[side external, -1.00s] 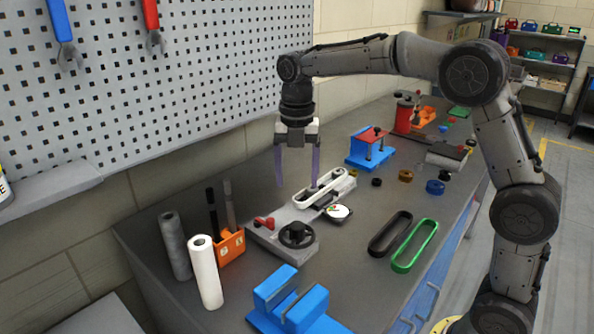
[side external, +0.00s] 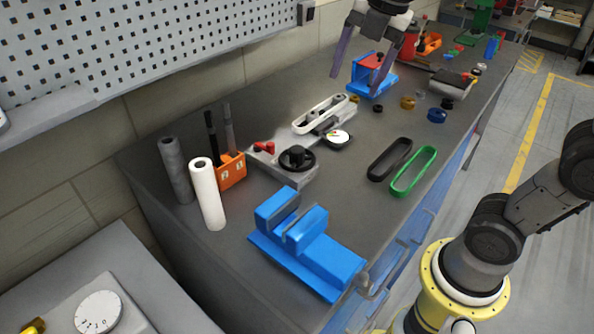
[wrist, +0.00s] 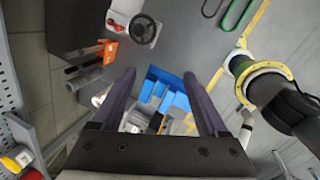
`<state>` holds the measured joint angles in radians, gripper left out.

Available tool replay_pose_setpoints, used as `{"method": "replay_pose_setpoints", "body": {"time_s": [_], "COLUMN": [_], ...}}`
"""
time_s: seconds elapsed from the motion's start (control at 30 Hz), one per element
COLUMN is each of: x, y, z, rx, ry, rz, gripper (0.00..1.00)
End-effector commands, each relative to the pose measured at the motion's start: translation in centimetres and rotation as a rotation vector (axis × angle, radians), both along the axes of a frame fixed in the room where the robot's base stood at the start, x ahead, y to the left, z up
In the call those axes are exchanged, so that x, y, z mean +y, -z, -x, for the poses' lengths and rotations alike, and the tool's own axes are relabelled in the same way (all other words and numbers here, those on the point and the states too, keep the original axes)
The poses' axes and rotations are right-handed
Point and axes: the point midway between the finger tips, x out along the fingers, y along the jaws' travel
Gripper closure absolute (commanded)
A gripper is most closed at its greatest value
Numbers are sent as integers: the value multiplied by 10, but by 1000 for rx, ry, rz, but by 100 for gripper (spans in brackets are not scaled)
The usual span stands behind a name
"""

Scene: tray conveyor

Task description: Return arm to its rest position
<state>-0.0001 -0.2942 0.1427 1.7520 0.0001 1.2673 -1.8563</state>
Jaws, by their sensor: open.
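My gripper (side external: 357,80) is at the top of the side external view, its two purple fingers spread apart with nothing between them. It appears in front of the blue fixture with a red top (side external: 372,77); its height above the bench cannot be judged exactly. In the wrist view my gripper (wrist: 165,92) is also open and empty, and the blue vise (wrist: 166,85) shows beyond the fingers. The arm's upper links are mostly out of the side view, and its yellow-ringed base stands at the lower right.
On the bench (side external: 250,120) are a grey device with a black handwheel (side external: 297,158), a dial gauge (side external: 337,139), black (side external: 389,159) and green (side external: 413,171) belts, and the blue vise (side external: 300,250). White (side external: 207,195) and grey (side external: 175,170) rolls stand left, beside an orange holder (side external: 232,170).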

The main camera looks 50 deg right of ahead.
Motion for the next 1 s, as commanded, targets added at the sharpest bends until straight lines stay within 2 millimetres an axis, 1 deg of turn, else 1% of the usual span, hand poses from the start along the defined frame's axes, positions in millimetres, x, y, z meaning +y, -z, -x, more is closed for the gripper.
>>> {"method": "replay_pose_setpoints", "body": {"time_s": [0.03, 0.1, 0.2, 0.3, 0.4, 0.5, 0.6, 0.73, 0.8, 0.9, 1.0], "x": [0, 0, 0, 0, 0, 0, 0, 0, 0, 0, 0], "y": [0, 7, 19, 35, 52, 71, 88, 102, 102, 100, 100], "z": [23, 46, 74, 96, 114, 128, 136, 138, 136, 134, 134], "rx": [-36, -71, -113, -144, -166, -173, -167, -149, -153, -154, -152], "ry": [107, 262, 480, 697, 911, 1127, 1331, 1547, 1625, 1696, 1724], "rz": [-32, -83, -165, -254, -347, -441, -524, -604, -646, -683, -695], "gripper": [24, 24, 24, 24, 24, 24, 24, 24, 24, 24, 24]}}
